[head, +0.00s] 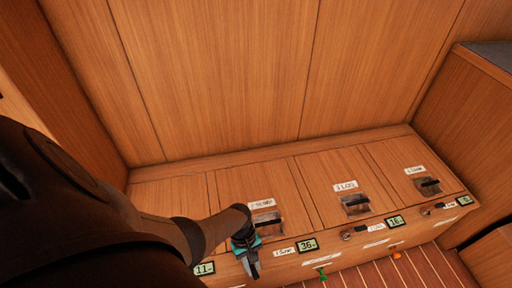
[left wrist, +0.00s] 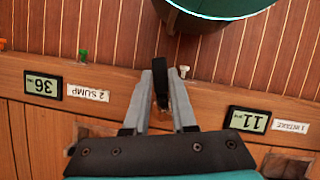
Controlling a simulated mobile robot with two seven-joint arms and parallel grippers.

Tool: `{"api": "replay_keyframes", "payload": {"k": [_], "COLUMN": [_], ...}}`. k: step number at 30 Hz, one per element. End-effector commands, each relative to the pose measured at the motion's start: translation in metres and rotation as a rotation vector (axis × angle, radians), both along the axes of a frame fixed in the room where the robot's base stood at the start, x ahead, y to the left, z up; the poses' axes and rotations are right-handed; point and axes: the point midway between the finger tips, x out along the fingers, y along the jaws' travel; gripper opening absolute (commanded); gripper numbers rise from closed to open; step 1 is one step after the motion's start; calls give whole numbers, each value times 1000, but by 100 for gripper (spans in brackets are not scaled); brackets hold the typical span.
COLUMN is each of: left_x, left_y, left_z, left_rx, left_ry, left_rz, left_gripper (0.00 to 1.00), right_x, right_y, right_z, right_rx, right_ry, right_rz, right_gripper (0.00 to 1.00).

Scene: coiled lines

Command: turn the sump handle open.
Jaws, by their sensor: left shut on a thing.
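The sump handle (left wrist: 161,83) is a short dark lever on the wooden front edge, beside the "2 SUMP" label (left wrist: 87,93). In the left wrist view it stands between my left fingertips and points outward, across the front edge. My left gripper (left wrist: 163,92) is shut on it. In the head view my left gripper (head: 251,266) reaches down to the front edge, left of the small sump label (head: 284,251) and its "36" display (head: 307,245). My right gripper is not in view.
Similar dark levers sit at the third (head: 359,229) and fourth (head: 440,206) stations. An "11" display (left wrist: 249,121) is beside the "1 INTAKE" label (left wrist: 291,127). Recessed hatch pulls (head: 355,203) line the top.

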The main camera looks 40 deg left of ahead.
Motion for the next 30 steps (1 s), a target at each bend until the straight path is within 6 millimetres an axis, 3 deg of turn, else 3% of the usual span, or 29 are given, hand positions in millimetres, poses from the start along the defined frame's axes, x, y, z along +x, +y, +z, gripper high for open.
{"api": "replay_keyframes", "payload": {"k": [12, 30], "left_x": [-11, -13], "left_y": [3, 5], "left_z": [-1, -1], "left_rx": [-2, -2], "left_ry": [4, 4], "left_rz": [-225, -270], "left_gripper": [0, 0], "right_x": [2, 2], "right_y": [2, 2], "right_z": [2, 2], "right_rx": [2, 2], "right_ry": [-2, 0], "right_rz": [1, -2], "right_gripper": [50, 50]}}
